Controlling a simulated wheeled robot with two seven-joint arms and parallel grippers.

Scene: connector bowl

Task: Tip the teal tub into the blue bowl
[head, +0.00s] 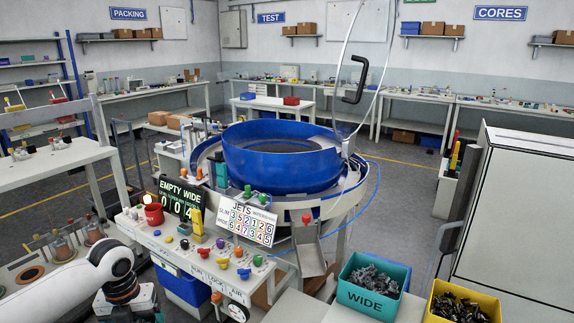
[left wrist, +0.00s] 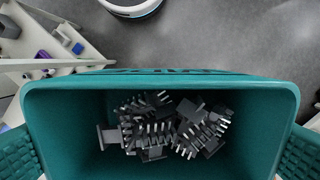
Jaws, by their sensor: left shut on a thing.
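In the left wrist view a teal tub (left wrist: 62,120) fills most of the picture from close up, with several dark connectors (left wrist: 172,122) with pale pins on its floor. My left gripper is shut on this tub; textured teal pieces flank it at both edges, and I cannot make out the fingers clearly. In the head view only my left arm shows at the lower left; its gripper is out of frame. A teal tub marked WIDE (head: 370,296), heaped with grey connectors, stands at the lower right. The blue bowl (head: 285,165) sits on the round feeder in the middle. My right gripper is not in view.
A yellow tub (head: 462,303) of dark parts stands right of the WIDE tub. A control panel (head: 215,255) with coloured knobs, an EMPTY WIDE counter (head: 180,197) and a JETS board (head: 247,222) stand before the bowl. A metal chute (head: 310,252) comes off the feeder.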

